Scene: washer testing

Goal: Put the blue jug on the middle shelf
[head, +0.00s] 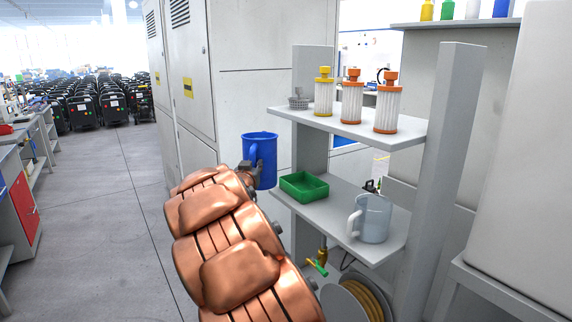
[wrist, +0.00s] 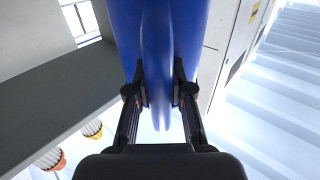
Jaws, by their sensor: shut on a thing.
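The blue jug (head: 262,150) is upright in the head view, held in the air to the left of the shelf unit. My gripper (head: 254,170) is shut on its handle; the arm hides part of the gripper. In the wrist view the jug (wrist: 160,40) fills the top centre, with its handle between the two fingers of my gripper (wrist: 160,95). The middle shelf (head: 335,232) carries a green tray (head: 304,186) at its left and a grey-clear jug (head: 371,218) at its right front. A gap of bare shelf lies between them.
The upper shelf (head: 400,135) holds several filter cartridges (head: 351,100) and a small grey basket (head: 298,100). A grey post (head: 447,170) stands at the unit's right. Tall grey cabinets (head: 250,90) are behind the jug. A hose reel (head: 345,303) is below. Open floor (head: 100,220) lies left.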

